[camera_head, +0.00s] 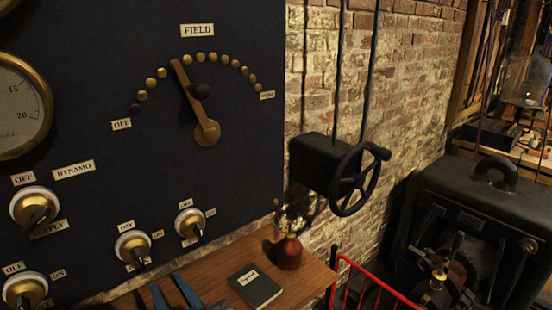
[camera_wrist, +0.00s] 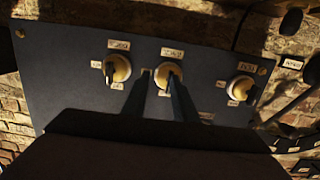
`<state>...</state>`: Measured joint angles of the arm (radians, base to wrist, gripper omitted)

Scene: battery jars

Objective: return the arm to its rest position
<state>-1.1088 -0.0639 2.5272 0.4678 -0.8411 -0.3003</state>
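My gripper (camera_head: 165,281) shows at the bottom of the head view, in front of the dark panel (camera_head: 90,130) and by the wooden shelf. Its two blue-grey fingers are apart with nothing seen between them. In the wrist view my gripper (camera_wrist: 158,77) points at a panel with three round brass-and-white switches. One finger tip overlaps the middle switch (camera_wrist: 168,73); I cannot tell whether it touches. The left switch (camera_wrist: 117,68) and the right switch (camera_wrist: 241,88) are clear of the fingers. Most of my arm is out of view.
A wooden shelf (camera_head: 215,280) carries a dark book (camera_head: 253,287) and a red-based lamp (camera_head: 288,252). A black handwheel (camera_head: 355,180) juts from the brick wall. A red railing (camera_head: 372,285) and a large dark machine (camera_head: 480,220) stand at right. The panel carries a brass field lever (camera_head: 190,95).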

